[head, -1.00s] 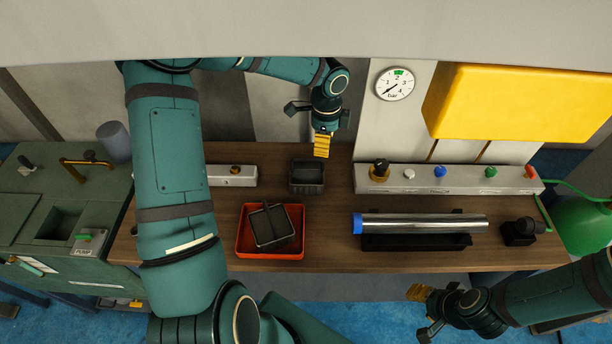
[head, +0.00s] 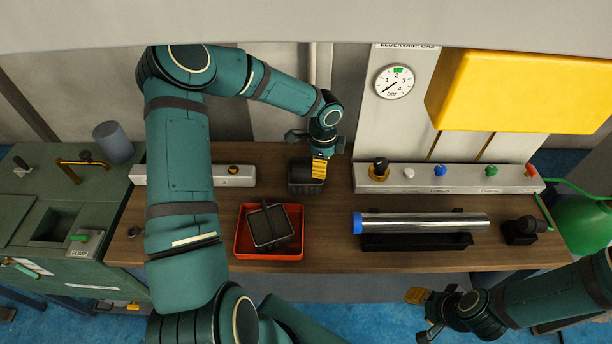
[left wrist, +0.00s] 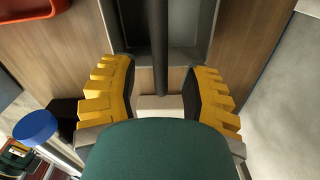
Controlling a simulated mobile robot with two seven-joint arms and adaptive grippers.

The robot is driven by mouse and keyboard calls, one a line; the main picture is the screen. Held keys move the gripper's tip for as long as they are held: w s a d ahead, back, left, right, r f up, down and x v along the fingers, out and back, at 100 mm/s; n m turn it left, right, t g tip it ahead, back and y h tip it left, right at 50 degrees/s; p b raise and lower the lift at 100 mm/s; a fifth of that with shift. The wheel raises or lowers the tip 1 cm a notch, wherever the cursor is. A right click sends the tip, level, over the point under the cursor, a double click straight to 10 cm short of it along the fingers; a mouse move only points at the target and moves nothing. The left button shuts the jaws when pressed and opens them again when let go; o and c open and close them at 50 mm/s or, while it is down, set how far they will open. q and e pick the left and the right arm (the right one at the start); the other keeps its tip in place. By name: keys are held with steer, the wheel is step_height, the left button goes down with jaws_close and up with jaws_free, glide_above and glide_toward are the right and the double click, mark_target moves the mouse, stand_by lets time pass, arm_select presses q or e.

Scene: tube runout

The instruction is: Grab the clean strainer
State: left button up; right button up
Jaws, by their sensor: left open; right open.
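A dark, open-topped box-shaped strainer (head: 303,187) stands at the back middle of the bench. My left gripper (head: 319,168) is open right over it, fingers pointing down. In the left wrist view, a thin dark bar (left wrist: 160,45) crosses the grey box (left wrist: 193,52) and runs into the gap between my open left fingers (left wrist: 160,98); contact cannot be told. A second dark strainer (head: 262,230) with a bar across it lies tilted in a red tray (head: 240,250). No marking shows which is clean. My right gripper (head: 417,296) hangs in front of the bench, away from both.
A metal tube (head: 425,223) with a blue end lies over a black cradle (head: 415,242) to the right. A valve rail (head: 450,183) runs along the back right, with a gauge (head: 394,81) above. Bare wood lies between the red tray and the tube.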

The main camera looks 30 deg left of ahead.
arm_select(q)
steer(key=shift+c, duration=0.4)
jaws_close()
